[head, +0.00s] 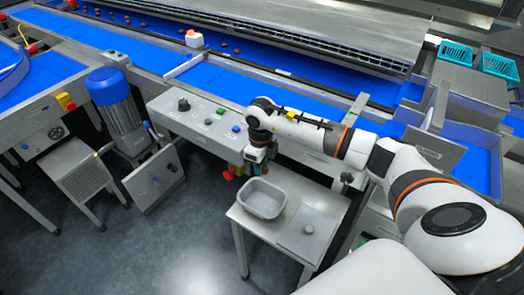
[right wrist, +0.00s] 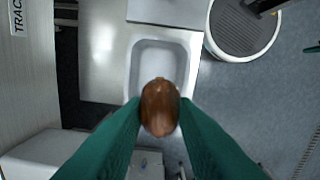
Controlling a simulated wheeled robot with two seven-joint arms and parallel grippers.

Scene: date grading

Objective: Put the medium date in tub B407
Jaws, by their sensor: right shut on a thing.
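A brown, glossy date (right wrist: 160,107) is pinched between the green fingertips of my right gripper (right wrist: 160,112) in the right wrist view. In the head view my right gripper (head: 254,168) points down just above the back of a grey tub (head: 262,199); the date cannot be made out there. The tub also shows in the right wrist view (right wrist: 143,62), beyond and below the date, which hides part of it. The visible part of the tub looks empty. I can read no B407 label on it. My left gripper is not in view.
The tub stands on a small pale table (head: 328,207), beside a flat grey plate (head: 308,228). A control panel (head: 200,118) with knobs and buttons stands behind. Small dates lie on the blue conveyor (head: 265,60). Turquoise baskets (head: 500,67) sit at the back right.

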